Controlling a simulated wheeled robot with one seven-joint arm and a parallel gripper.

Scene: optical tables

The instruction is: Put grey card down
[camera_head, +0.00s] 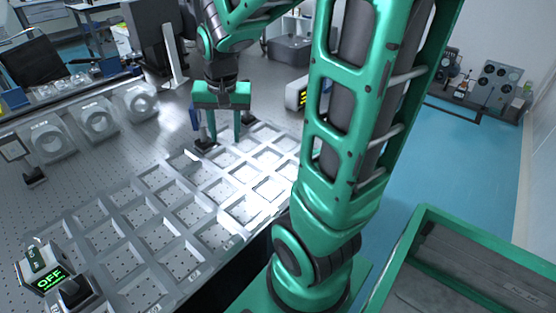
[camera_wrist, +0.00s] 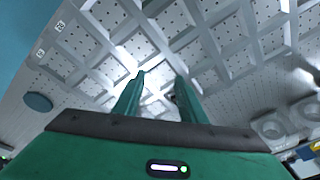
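My gripper (camera_head: 223,138) points down over the back edge of the grey grid tray (camera_head: 157,236). Its two green fingers are apart, with no card visible between them. In the wrist view my gripper (camera_wrist: 160,76) also shows a clear gap between its fingertips, with the tray's cells beyond. I cannot pick out a separate grey card in either view. Several cells look bright or pale, and I cannot tell whether a flat card lies in one of them.
Small dark-based mounts (camera_head: 204,146) stand by the tray's back edge. A device reading OFF (camera_head: 48,279) is at the front left. Several grey ring-shaped mounts (camera_head: 98,121) line the left of the table. A green-rimmed bin (camera_head: 470,234) is at the right, beside blue floor.

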